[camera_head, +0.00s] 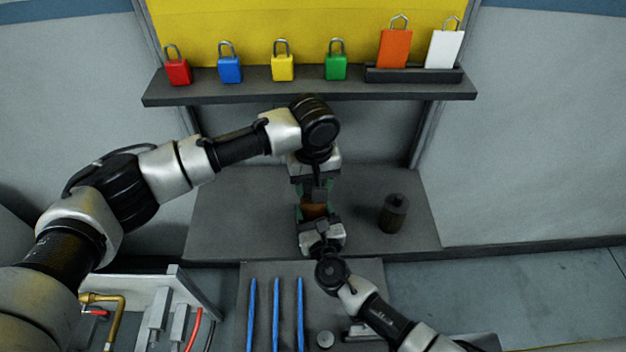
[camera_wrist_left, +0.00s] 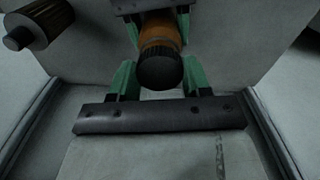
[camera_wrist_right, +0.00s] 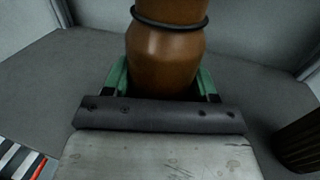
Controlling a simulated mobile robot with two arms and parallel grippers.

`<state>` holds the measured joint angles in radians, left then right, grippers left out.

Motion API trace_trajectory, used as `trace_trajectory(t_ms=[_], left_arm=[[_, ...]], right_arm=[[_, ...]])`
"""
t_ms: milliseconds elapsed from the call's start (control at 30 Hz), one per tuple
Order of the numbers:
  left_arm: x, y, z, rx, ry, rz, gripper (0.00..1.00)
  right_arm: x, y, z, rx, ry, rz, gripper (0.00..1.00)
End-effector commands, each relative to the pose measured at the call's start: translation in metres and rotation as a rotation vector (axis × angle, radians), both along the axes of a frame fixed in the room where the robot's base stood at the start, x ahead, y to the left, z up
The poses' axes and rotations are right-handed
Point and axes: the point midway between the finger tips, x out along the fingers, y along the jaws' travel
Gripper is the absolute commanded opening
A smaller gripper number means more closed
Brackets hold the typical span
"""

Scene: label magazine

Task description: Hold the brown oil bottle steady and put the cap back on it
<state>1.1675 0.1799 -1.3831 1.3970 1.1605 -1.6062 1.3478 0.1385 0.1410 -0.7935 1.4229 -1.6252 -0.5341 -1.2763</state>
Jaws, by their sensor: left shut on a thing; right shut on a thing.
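The brown oil bottle (camera_head: 314,210) stands upright on the dark grey bench, mostly hidden by my grippers in the head view. My right gripper (camera_head: 316,220) is shut on its body; the right wrist view shows the brown body (camera_wrist_right: 165,60) between the green fingers, with a dark ring around it. My left gripper (camera_head: 318,190) is above the bottle, pointing down. In the left wrist view the black ribbed cap (camera_wrist_left: 160,70) lies between the left fingers, which are shut on it. The cap is in line with the bottle's top (camera_wrist_left: 160,30). Whether it is seated cannot be told.
A dark ribbed container (camera_head: 393,213) stands to the right of the bottle on the bench (camera_head: 225,215). A shelf (camera_head: 300,88) with several coloured padlocks and tags runs behind. Blue strips (camera_head: 276,310) and a small grey disc (camera_head: 325,340) lie in front.

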Motion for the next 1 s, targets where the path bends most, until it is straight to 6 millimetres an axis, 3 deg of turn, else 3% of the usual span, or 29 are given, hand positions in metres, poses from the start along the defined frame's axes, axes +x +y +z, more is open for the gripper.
trace_trajectory(t_ms=[433,467,567,667,1000], left_arm=[[-0.0001,-0.0003,-0.0094,0.000,0.000,0.001,0.27],[0.0001,-0.0003,-0.0091,0.000,0.000,0.000,0.27],[0.0000,-0.0003,-0.0091,0.000,0.000,-0.024,0.27],[0.0000,-0.0003,-0.0092,0.000,0.000,-0.126,0.27],[0.0002,-0.0002,-0.0092,-0.001,0.001,-0.772,0.27]], right_arm=[[-0.0001,0.0001,-0.0001,0.000,0.000,0.000,0.15],[-0.0001,0.0001,-0.0001,0.000,0.000,0.000,0.00],[-0.0001,0.0001,-0.0002,0.000,0.000,0.000,0.00],[-0.0001,0.0000,-0.0002,0.000,0.000,0.000,0.00],[-0.0001,-0.0001,-0.0003,0.000,0.001,0.000,0.00]])
